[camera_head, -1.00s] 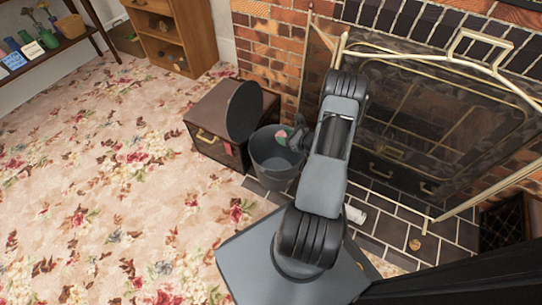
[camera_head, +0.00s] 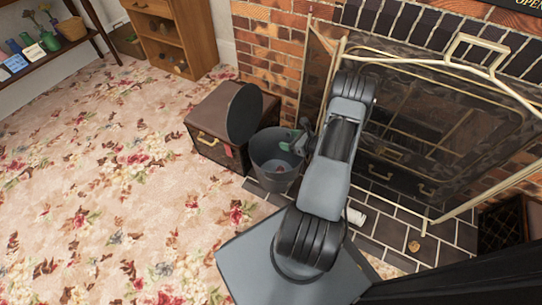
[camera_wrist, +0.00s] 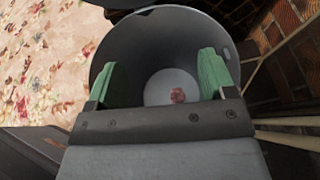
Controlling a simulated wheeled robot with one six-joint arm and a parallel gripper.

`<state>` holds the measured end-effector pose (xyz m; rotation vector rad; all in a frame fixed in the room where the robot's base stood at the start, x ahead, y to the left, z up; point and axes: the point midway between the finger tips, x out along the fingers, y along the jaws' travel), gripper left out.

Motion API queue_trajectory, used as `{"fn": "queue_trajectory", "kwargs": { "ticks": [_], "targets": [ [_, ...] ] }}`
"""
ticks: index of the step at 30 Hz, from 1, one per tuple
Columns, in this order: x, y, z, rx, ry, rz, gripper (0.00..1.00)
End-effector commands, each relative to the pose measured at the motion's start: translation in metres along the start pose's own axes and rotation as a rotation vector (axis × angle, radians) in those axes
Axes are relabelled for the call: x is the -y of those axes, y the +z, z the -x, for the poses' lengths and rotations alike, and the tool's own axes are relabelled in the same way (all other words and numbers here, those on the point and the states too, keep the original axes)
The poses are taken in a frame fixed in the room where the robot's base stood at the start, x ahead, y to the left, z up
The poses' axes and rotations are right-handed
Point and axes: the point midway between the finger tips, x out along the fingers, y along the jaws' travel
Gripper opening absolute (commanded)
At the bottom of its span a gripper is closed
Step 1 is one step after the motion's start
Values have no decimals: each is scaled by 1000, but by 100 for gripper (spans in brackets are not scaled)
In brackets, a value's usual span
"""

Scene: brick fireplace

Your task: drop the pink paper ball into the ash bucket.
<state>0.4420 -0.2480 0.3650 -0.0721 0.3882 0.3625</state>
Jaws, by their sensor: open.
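The pink paper ball (camera_wrist: 178,95) lies on the pale floor of the ash bucket in the wrist view. It also shows as a small pinkish spot inside the bucket in the head view (camera_head: 279,169). The grey ash bucket (camera_head: 273,181) stands upright and open on the hearth edge; its dark inner wall fills the middle of the wrist view (camera_wrist: 165,42). My gripper (camera_wrist: 160,80), with green finger pads, is open and empty above the bucket, with the ball below and between its fingers. In the head view my gripper (camera_head: 297,144) is at the bucket's right rim.
A brown box (camera_head: 207,115) stands left of the bucket, with a dark round lid (camera_head: 244,113) upright beside it. A brass-framed fireplace screen (camera_head: 440,110) is to the right. A white roll (camera_head: 355,216) lies on the dark tiles (camera_head: 385,225). Carpet on the left is clear.

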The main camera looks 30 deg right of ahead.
Motion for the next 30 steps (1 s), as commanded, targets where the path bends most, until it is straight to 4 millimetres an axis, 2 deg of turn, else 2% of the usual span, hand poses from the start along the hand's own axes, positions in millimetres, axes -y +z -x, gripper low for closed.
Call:
{"fn": "queue_trajectory", "kwargs": {
  "ticks": [1,6,15,21,30],
  "targets": [
    [1,4,13,0,-4,-1,77],
    [1,4,49,-1,-5,-3,77],
    [1,2,96,0,-2,0,77],
    [0,1,110,0,-1,0,77],
    [0,0,112,0,1,0,77]
  ]
}}
